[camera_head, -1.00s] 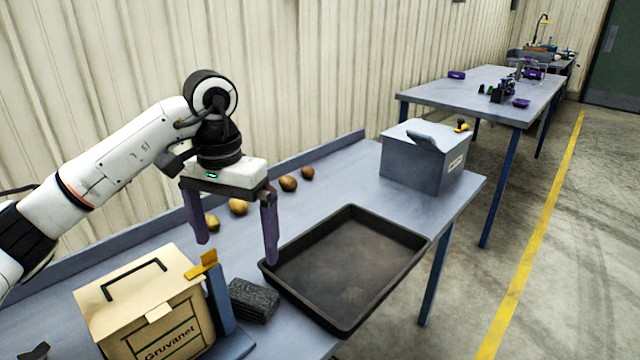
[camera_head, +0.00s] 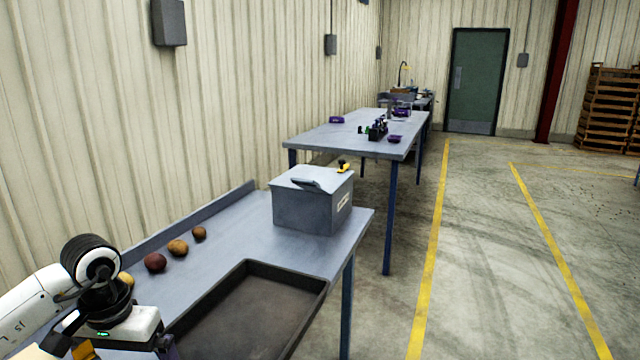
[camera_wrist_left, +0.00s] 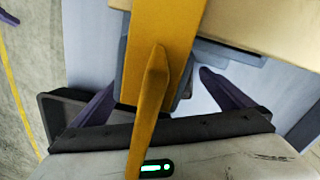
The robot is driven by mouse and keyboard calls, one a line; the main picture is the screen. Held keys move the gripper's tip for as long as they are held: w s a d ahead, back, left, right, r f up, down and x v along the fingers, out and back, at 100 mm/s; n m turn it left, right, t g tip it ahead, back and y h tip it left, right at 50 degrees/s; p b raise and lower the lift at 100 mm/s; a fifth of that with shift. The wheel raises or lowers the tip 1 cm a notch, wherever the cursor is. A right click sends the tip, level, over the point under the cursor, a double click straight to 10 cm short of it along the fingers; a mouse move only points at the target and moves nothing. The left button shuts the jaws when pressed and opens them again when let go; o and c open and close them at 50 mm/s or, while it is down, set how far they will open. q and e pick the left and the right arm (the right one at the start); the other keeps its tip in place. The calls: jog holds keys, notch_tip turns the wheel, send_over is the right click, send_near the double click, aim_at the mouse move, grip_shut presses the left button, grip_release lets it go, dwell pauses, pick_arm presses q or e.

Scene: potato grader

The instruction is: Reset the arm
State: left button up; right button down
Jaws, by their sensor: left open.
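My left gripper (camera_wrist_left: 158,82) is open, with its two purple fingers spread apart in the left wrist view. A yellow-orange bracket (camera_wrist_left: 165,35) stands large between the camera and the fingers' far side; I cannot tell whether it touches the gripper. In the head view the gripper's white body is at the lower left, beside the black tray, and its fingers are mostly cut off by the bottom edge. My right gripper is in neither view.
The black tray (camera_head: 314,284) lies on the grey bench. Several potatoes (camera_head: 177,247) lie along the wall side. A grey lidded box (camera_head: 308,212) stands at the far end. A second table (camera_head: 345,140) stands beyond. The floor at right is clear.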

pick_arm(q)
jog(key=shift+r+p, duration=0.25)
jog(key=shift+p, duration=0.3)
jog(key=shift+r, duration=0.1)
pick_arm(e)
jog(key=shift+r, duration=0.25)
